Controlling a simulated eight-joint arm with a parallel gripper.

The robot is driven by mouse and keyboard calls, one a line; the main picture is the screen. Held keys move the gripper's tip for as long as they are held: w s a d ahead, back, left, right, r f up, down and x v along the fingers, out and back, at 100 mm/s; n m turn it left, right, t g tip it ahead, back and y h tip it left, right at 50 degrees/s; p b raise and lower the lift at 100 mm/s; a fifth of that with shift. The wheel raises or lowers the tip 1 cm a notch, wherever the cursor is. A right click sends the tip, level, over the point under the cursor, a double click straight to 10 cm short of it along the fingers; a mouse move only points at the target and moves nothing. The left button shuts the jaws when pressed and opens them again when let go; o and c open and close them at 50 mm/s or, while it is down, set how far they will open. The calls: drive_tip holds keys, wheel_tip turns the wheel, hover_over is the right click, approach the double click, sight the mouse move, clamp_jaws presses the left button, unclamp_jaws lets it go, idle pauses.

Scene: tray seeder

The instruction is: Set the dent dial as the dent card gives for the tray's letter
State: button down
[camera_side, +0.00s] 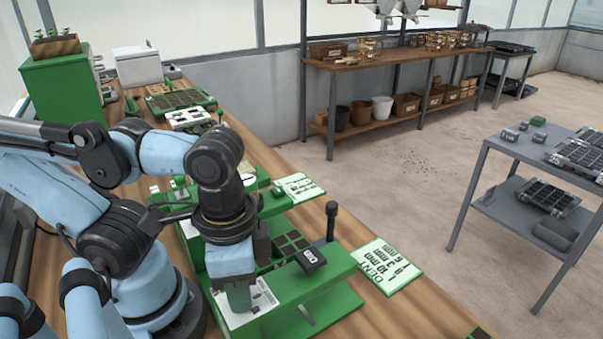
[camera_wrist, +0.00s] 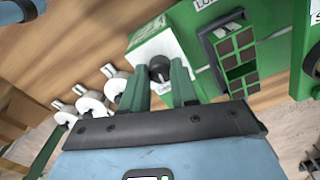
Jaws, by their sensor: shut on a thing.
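In the wrist view my gripper (camera_wrist: 164,80) has its two green fingers on either side of a dark round knob (camera_wrist: 159,66), shut on it. The knob stands on a white dial plate (camera_wrist: 150,45) on the green seeder. In the side view my gripper (camera_side: 238,302) points down at the seeder's near end, over the white plate (camera_side: 264,295); the knob is hidden there. The dent card (camera_side: 388,266) lies on the bench to the right, headed DENT, with several small lines in mm. The dark-celled tray (camera_side: 284,246) sits in the seeder; I cannot read its letter.
A dark upright post (camera_side: 331,220) and a small black labelled block (camera_side: 311,258) stand on the green seeder (camera_side: 340,265). Another card (camera_side: 298,187) lies farther back. White round parts (camera_wrist: 92,105) are left of the fingers in the wrist view.

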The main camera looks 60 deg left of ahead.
drive_tip(key=shift+n, duration=0.8)
drive_tip(key=c, duration=0.9)
unclamp_jaws()
drive_tip(key=shift+o, duration=0.2)
drive_tip(key=shift+r, duration=0.15)
wheel_tip(320, 180, up, 12)
